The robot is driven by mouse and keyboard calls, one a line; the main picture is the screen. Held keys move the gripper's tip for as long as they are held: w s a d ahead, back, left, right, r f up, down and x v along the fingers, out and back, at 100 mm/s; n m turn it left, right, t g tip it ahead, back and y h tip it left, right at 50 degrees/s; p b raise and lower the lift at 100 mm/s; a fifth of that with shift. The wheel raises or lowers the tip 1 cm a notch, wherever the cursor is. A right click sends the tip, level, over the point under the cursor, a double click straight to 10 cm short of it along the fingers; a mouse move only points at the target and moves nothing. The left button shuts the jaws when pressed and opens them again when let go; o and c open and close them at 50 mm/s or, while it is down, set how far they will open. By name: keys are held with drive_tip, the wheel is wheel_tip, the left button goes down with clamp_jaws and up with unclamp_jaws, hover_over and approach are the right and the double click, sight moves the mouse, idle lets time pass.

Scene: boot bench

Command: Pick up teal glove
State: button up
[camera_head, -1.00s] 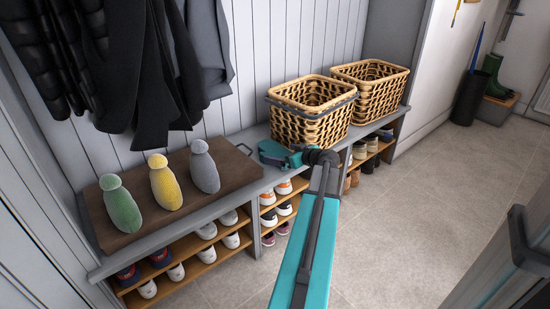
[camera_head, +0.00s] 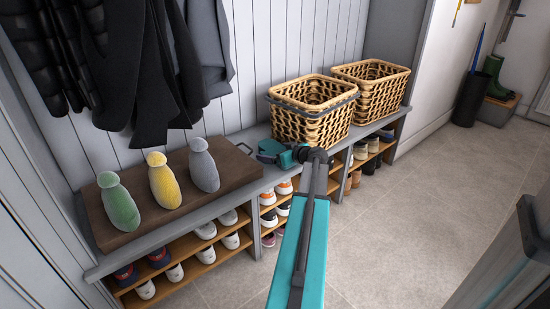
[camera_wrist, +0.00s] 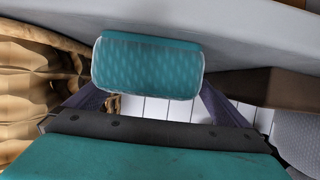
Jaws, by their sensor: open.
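Three upright, rounded, glove-like things stand on a brown board at the left of the bench: a muted green one (camera_head: 119,207), a yellow one (camera_head: 164,183) and a grey one (camera_head: 204,167).
The brown board (camera_head: 238,174) lies on the grey bench (camera_head: 176,236). Two wicker baskets (camera_head: 307,125) (camera_head: 384,88) stand on the bench's right part. Shoes fill the shelves below. Dark coats (camera_head: 150,70) hang above the board. The floor (camera_head: 405,215) in front is clear.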

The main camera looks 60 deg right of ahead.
sight(275, 151)
drive_tip(key=shift+w+d+f, duration=0.15)
drive_tip(key=shift+w+f, duration=0.05)
drive_tip(key=shift+w, duration=0.2)
drive_tip(key=c, duration=0.9)
drive_tip(key=shift+r, duration=0.2)
drive_tip(key=shift+r+p, duration=0.85)
drive_tip(key=shift+r, duration=0.75)
drive_tip(key=shift+s+a+r, duration=0.15)
drive_tip(key=shift+s+a, duration=0.05)
drive_tip(key=shift+s, duration=0.1)
drive_tip(key=s+a+p, duration=0.1)
drive_tip(key=s+a, duration=0.2)
drive_tip(key=s, duration=0.3)
drive_tip(key=s+a+r+p, duration=0.1)
drive_tip(key=s+a+p, duration=0.1)
drive_tip(key=s+a, duration=0.2)
drive_tip(key=s, duration=0.3)
drive_tip(key=shift+s+a, duration=0.15)
drive_tip(key=shift+s, duration=0.1)
drive_tip(key=shift+r, duration=0.1)
